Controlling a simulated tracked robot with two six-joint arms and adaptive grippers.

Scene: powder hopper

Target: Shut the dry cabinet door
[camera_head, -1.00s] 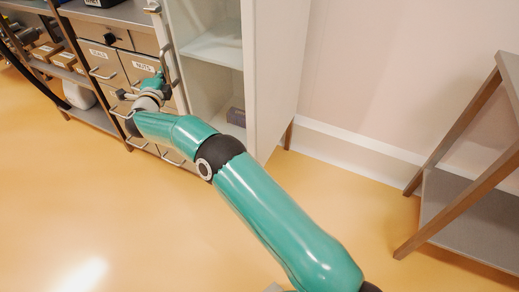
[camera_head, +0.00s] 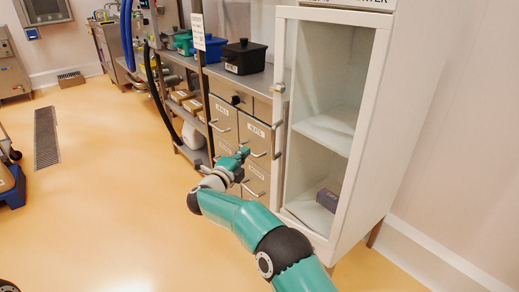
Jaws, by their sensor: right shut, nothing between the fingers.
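The dry cabinet (camera_head: 425,110) is the tall white unit at the right of the head view. Its glazed door (camera_head: 284,130) has a white frame and a vertical handle (camera_head: 277,120) on the left edge. The door looks about flush with the cabinet front; I cannot tell whether a small gap remains. My right gripper (camera_head: 243,153) is shut and empty, left of the handle's lower end and in front of the labelled drawers. I cannot tell whether it touches anything. My left gripper is not in view.
Labelled drawers (camera_head: 255,133) with protruding handles stand left of the cabinet. A black bin (camera_head: 245,58) and a blue bin (camera_head: 213,48) stand on the bench above. A small dark box (camera_head: 328,199) lies inside the cabinet. The yellow floor (camera_head: 110,215) at left is largely clear.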

